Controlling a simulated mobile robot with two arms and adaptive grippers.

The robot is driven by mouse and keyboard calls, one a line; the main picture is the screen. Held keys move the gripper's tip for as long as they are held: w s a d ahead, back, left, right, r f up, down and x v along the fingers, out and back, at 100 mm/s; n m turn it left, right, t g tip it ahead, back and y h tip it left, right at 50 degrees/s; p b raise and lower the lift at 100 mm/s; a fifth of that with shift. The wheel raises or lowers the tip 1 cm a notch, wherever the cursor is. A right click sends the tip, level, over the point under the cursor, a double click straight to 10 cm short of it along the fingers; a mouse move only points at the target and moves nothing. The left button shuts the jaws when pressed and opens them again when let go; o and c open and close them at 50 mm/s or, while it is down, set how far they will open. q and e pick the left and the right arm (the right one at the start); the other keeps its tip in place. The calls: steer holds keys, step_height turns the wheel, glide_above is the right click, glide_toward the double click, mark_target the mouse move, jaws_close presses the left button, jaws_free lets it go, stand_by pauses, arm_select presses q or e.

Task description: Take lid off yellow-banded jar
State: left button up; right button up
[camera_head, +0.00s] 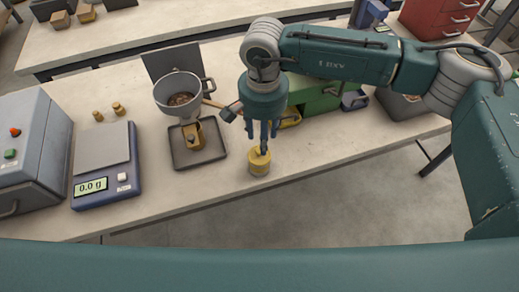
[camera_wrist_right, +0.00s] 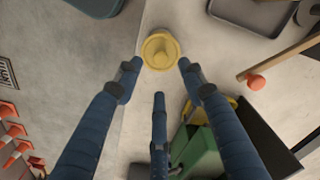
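The yellow-banded jar (camera_head: 259,168) stands upright near the front edge of the bench in the head view. Its round yellow lid (camera_wrist_right: 160,50) with a raised middle knob is on it, seen from above in the right wrist view. My right gripper (camera_head: 263,138) points down just above the jar. In the right wrist view its blue fingers (camera_wrist_right: 160,75) are spread, with two tips on either side of the lid and a third behind. I see no finger clearly touching the lid. My left gripper is not in view.
A scale (camera_head: 104,164) reading 0.0 g and a grey box with buttons (camera_head: 30,150) stand at left. A tray (camera_head: 215,153) under a funnel (camera_head: 180,93) is left of the jar. A green machine (camera_head: 315,95) stands behind it. Two small brass weights (camera_head: 118,108) lie behind the scale.

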mark_target(259, 150)
steer(key=f+p, duration=0.2)
steer(key=a+f+p, duration=0.1)
steer(key=f, duration=0.1)
steer(key=shift+s+f, duration=0.1)
steer(key=shift+s, duration=0.25)
steer(key=shift+f, duration=0.45)
steer(key=c, duration=0.9)
